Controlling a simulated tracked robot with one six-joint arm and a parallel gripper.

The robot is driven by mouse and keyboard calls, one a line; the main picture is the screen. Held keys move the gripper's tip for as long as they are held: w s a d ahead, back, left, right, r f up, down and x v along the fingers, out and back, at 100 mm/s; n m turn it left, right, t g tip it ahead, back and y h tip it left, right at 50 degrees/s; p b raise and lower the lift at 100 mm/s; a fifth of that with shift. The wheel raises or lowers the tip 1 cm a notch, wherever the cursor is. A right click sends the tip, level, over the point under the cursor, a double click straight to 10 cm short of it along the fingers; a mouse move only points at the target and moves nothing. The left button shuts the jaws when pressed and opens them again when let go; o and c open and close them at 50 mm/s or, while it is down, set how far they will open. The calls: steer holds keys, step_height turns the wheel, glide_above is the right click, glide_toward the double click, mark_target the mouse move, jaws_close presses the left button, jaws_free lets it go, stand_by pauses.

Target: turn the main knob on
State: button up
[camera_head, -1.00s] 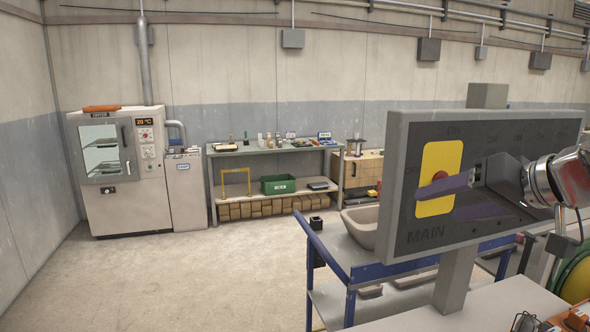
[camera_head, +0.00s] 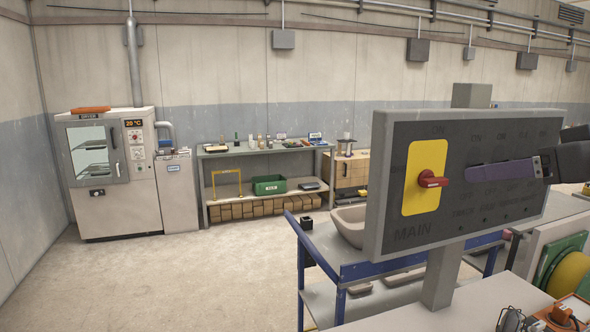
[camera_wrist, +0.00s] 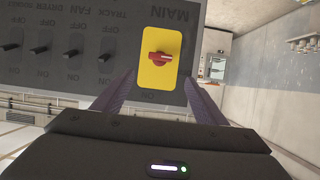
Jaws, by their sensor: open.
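The main knob (camera_head: 432,180) is a red rotary handle on a yellow plate (camera_head: 411,205), above the word MAIN on the grey panel (camera_head: 381,194). Its handle points sideways, not up toward the ON mark. The knob also shows in the wrist view (camera_wrist: 160,57), between my fingers but beyond their tips. My gripper (camera_head: 470,174), with purple fingers, is to the right of the knob in the head view and apart from it. In the wrist view my gripper (camera_wrist: 160,84) is open and empty, its fingers spread on both sides of the yellow plate.
Small black toggle switches (camera_wrist: 71,53) line the panel beside the knob. A blue-framed cart (camera_head: 342,273) with a basin (camera_head: 350,222) stands behind the panel. A dryer cabinet (camera_head: 110,190) and a workbench (camera_head: 265,150) stand at the back wall. The floor at left is clear.

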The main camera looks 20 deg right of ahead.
mark_target(437, 179)
steer(key=x, duration=1.3)
steer(key=shift+w+f, duration=0.15)
steer(key=shift+w, duration=0.15)
steer(key=c, duration=1.1)
